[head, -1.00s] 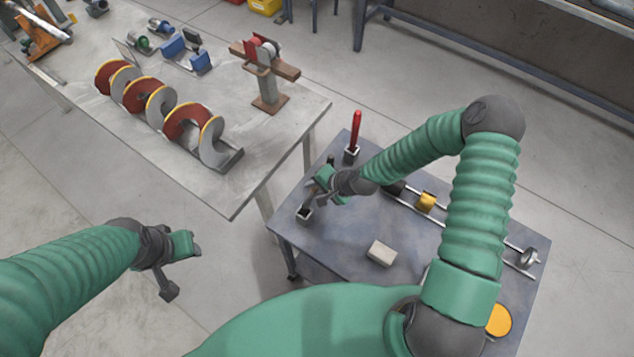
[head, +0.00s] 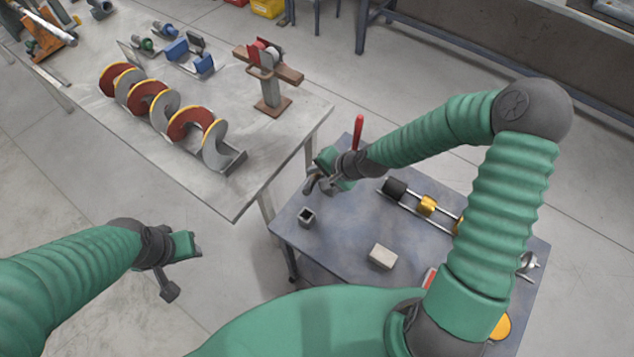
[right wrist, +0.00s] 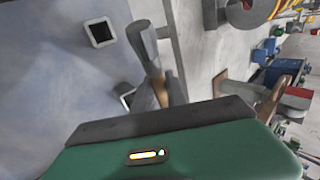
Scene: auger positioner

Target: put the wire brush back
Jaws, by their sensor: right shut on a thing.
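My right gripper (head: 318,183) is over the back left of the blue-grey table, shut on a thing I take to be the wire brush. In the right wrist view a brownish handle (right wrist: 160,93) shows between the fingers; bristles cannot be made out. An empty square holder (head: 306,217) stands on the table in front of the gripper, apart from it. A red-handled tool (head: 358,133) stands upright just behind the gripper, its lower part hidden. The wrist view shows a square holder (right wrist: 100,32). My left gripper (head: 182,271) is open and empty over the floor.
The blue-grey table (head: 335,235) also bears a grey block (head: 382,256) and a rod rack with a yellow collar (head: 427,205). A grey workbench to the left holds a red and grey auger (head: 150,100) and a wooden stand (head: 270,90). Floor separates them.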

